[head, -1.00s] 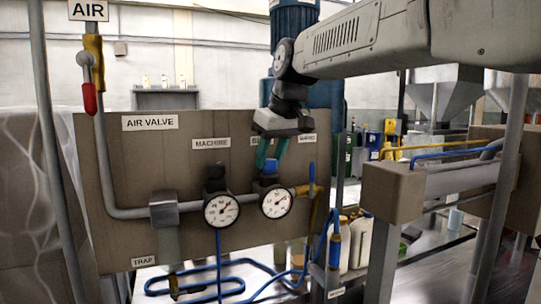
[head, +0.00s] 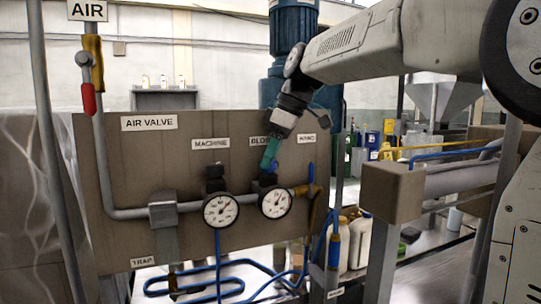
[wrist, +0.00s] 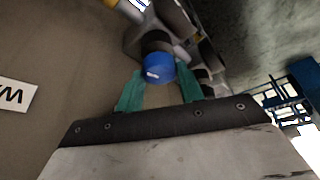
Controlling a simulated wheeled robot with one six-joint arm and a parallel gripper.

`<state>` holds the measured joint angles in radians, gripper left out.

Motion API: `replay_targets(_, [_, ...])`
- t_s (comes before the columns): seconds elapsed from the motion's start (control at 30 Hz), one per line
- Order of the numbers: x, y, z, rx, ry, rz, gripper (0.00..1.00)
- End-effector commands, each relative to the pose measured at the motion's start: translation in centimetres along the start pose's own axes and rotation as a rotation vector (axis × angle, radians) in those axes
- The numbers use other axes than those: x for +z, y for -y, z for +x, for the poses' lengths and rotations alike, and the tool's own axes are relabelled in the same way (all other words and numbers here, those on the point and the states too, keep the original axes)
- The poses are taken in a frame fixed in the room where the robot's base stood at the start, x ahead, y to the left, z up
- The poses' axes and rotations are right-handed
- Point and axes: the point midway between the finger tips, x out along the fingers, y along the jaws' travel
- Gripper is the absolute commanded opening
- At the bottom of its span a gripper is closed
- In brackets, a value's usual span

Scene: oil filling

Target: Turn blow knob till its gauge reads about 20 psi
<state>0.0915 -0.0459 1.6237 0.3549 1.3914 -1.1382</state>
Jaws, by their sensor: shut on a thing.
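The blue blow knob (wrist: 160,68) sits between the two green fingers of my gripper (wrist: 160,88) in the wrist view, and the gripper is shut on it. In the head view my gripper (head: 269,156) comes down from above onto the knob, which its fingers mostly hide. The blow gauge (head: 275,202) is just below, with a white round dial; its needle leans up and to the right, but the numbers are too small to read. The blow label (head: 259,141) is partly covered by my wrist.
The machine regulator's gauge (head: 221,210) stands close on the left. A red-handled air valve (head: 88,100) is at the upper left of the brown panel (head: 120,170). Blue hoses (head: 215,282) run below. A brown post (head: 393,190) and pipes stand to the right.

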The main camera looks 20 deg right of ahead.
Motion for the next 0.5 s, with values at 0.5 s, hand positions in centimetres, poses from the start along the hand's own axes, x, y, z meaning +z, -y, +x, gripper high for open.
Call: replay_targets(0.5, [-0.05, -0.04, -0.07, -0.01, -0.001, -0.03, 0.14])
